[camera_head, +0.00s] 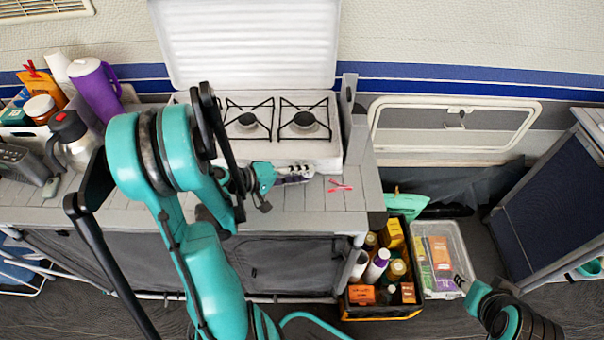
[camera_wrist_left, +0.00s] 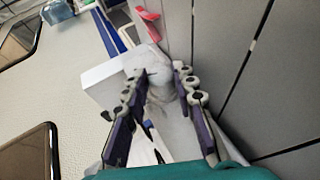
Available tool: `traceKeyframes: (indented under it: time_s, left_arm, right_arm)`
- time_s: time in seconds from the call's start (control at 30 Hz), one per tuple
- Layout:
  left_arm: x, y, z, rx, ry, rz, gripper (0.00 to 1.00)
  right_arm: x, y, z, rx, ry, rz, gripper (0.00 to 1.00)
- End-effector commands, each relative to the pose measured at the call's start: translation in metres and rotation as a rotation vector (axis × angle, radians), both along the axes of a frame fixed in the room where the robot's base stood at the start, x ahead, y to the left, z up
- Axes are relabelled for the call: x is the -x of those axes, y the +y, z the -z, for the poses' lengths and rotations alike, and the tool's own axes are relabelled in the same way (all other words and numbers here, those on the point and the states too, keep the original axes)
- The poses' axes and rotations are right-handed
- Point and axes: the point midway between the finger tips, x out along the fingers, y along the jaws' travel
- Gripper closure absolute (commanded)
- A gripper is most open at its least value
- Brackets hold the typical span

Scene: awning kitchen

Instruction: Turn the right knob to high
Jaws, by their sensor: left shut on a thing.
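The white two-burner stove (camera_head: 247,153) stands on the counter with its lid raised. Its front face meets my left gripper (camera_head: 304,172), which lies low along the right part of that front. In the left wrist view the left gripper's fingers (camera_wrist_left: 161,86) close from both sides on a pale rounded piece, the right knob (camera_wrist_left: 160,92). The knob is hidden behind the gripper in the head view, and its pointer setting cannot be read. My right gripper (camera_head: 462,283) is at the lower right by a clear bin; its jaws are too small to judge.
A pink clothes peg (camera_head: 340,186) lies on the counter right of my left gripper. A purple jug (camera_head: 97,88) and a steel flask (camera_head: 72,140) stand at the left. A crate of bottles (camera_head: 382,313) and the clear bin (camera_head: 447,240) sit on the floor.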

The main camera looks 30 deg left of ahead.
Motion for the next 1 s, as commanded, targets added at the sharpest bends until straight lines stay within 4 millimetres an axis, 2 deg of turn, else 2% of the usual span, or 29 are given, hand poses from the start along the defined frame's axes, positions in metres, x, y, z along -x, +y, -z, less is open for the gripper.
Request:
traceKeyframes:
  time_s: [0.53,0.57,0.6,0.63,1.0]
  left_arm:
    - [0.0001,0.0001,0.001,0.023,-0.012,-0.001,1.0]
    - [0.0001,0.0001,0.001,0.023,-0.012,-0.001,0.68]
    - [0.0002,0.0002,0.0011,0.023,-0.012,-0.001,0.57]
    - [0.0001,0.0001,0.001,0.022,-0.012,0.0,0.52]
    - [0.0001,-0.0002,0.0004,0.014,-0.007,0.0,0.52]
  right_arm:
    - [0.0,0.0,0.0001,0.0,0.0,0.0,0.6]
    - [0.0,0.0,0.0001,0.0,0.0,0.0,0.6]
    - [0.0,0.0,0.0001,0.0,0.0,0.0,0.6]
    - [0.0,0.0,0.0001,0.0,0.0,0.0,0.6]
    - [0.0,0.0,0.0001,0.0,0.0,0.0,0.6]
